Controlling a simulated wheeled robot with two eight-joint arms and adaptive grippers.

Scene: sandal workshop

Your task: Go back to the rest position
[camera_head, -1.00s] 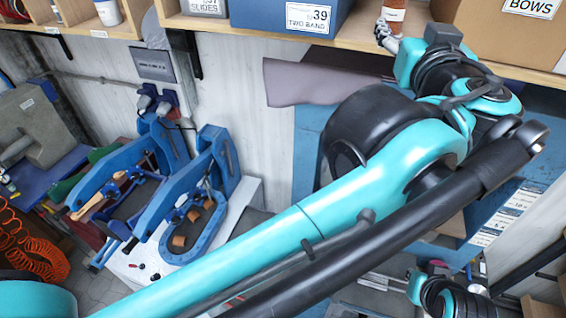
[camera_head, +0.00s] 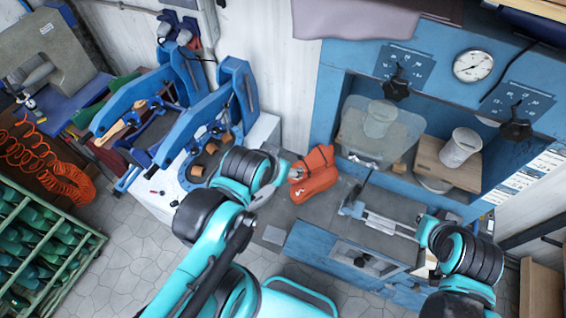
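My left arm reaches in from the lower left, and its gripper (camera_head: 293,173) is at the left edge of an orange-red item (camera_head: 318,176) on the grey worktop (camera_head: 272,236). The gripper is small here, and I cannot tell whether it touches the item or how far its fingers are open. My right arm comes in at the lower right. Its gripper (camera_head: 424,231) is beside pale metal bars (camera_head: 385,222) at the front of the blue press. Its fingers are not clear, so I cannot tell whether it is open or shut.
The blue press (camera_head: 330,110) has a round gauge (camera_head: 473,65), dark knobs and a white cup (camera_head: 460,148) on a wooden board. Blue clamp machines (camera_head: 160,110) stand at the left. A green rack (camera_head: 45,245) stands lower left. Paved floor (camera_head: 130,225) is clear between.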

